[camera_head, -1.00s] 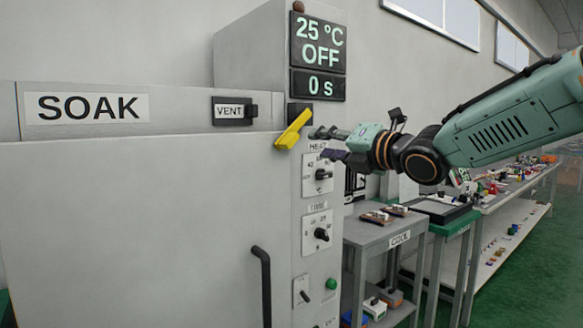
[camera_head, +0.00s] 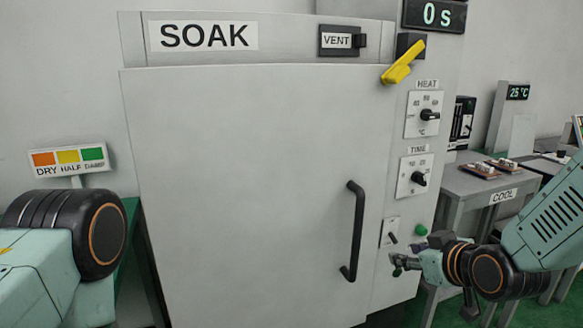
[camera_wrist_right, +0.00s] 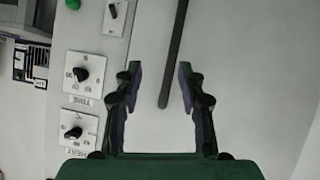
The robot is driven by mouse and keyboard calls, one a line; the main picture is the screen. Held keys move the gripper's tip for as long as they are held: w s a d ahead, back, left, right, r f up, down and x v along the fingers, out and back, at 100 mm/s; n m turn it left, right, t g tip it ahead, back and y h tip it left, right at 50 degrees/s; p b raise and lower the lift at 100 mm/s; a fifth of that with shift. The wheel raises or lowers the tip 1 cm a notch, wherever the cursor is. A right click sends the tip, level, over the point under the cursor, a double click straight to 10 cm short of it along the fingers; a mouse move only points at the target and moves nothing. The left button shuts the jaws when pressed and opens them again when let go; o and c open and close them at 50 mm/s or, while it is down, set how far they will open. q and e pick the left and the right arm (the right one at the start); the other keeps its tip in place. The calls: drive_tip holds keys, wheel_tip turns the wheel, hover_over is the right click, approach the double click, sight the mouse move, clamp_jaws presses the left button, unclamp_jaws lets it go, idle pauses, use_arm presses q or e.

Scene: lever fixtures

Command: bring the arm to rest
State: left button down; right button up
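My right gripper (camera_head: 396,266) is in front of the lower right of the oven cabinet, beside its small switch and green button, with nothing held.
The SOAK cabinet door (camera_head: 250,180) has a black handle (camera_head: 353,232), also in the right wrist view (camera_wrist_right: 174,55). The HEAT dial (camera_head: 428,115), TIME dial (camera_head: 418,179), switch (camera_head: 391,237) and green button (camera_head: 421,229) are near. The COOL table (camera_head: 465,187) stands right.

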drive_tip(key=s+f+m+g+h, duration=0.2)
drive_tip(key=s+f+m+g, duration=0.3)
drive_tip(key=s+f, duration=1.15)
drive_tip(key=s+f+g, duration=0.3)
drive_tip(key=s+f, duration=0.3)
drive_tip(key=s, duration=0.5)
drive_tip(key=s+f+g, duration=0.3)
drive_tip(key=s+f, duration=0.3)
drive_tip(key=s, duration=0.5)
drive_tip(key=shift+s+a+f+g+h, duration=0.2)
drive_tip(key=shift+f+g+h, duration=0.1)
drive_tip(key=shift+f, duration=0.1)
